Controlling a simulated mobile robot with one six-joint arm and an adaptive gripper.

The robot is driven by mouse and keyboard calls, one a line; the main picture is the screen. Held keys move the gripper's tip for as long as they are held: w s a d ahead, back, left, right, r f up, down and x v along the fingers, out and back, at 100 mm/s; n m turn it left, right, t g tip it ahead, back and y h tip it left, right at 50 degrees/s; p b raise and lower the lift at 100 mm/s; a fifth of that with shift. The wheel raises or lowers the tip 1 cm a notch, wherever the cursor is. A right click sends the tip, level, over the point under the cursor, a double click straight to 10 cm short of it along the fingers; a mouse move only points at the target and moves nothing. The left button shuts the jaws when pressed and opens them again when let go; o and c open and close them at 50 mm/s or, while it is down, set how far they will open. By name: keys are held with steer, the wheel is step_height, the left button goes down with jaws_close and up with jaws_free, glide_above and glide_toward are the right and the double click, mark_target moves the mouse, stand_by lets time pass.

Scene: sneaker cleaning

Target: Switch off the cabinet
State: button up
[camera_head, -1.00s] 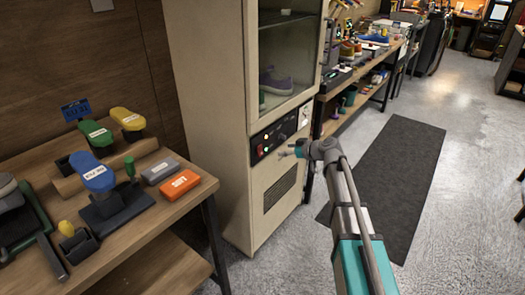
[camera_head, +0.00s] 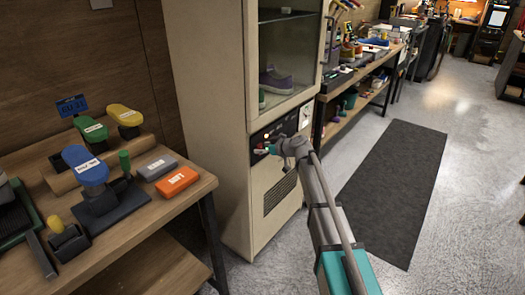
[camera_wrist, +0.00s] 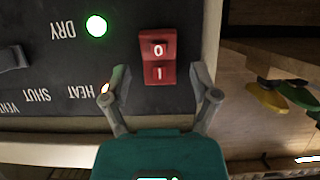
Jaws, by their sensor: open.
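The cabinet (camera_head: 232,120) is tall and beige with a glass door, and a sneaker (camera_head: 277,82) sits inside it. Its black control panel (camera_head: 262,143) is below the door. In the wrist view the panel (camera_wrist: 50,60) carries a red rocker switch (camera_wrist: 158,57) marked 0 and 1, and a lit green lamp (camera_wrist: 96,26) by the word DRY. My gripper (camera_wrist: 160,80) is open and empty, with its two fingers on either side of the switch's 1 end. I cannot tell whether it touches the switch. In the head view my gripper (camera_head: 268,150) is at the panel.
A wooden workbench (camera_head: 150,235) at left holds shoe forms, an orange box (camera_head: 177,182) and a grey box (camera_head: 156,167). A shelf unit (camera_head: 330,92) stands right of the cabinet. A dark mat (camera_head: 395,180) lies on open floor.

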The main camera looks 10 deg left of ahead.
stand_by(0.3)
jaws_close()
steer(key=shift+f, duration=0.1)
steer(key=shift+b, duration=0.3)
steer(key=y+b, duration=0.1)
steer(key=b, duration=0.1)
steer(key=t+y+b, duration=0.1)
steer(key=b, duration=0.2)
steer(key=f+t+y+b, duration=0.1)
steer(key=b, duration=0.1)
steer(key=shift+s+d+y, duration=0.1)
steer(key=shift+d+y, duration=0.05)
steer(key=shift+y, duration=0.25)
steer(key=shift+r+b, duration=0.1)
steer(key=shift+b, duration=0.2)
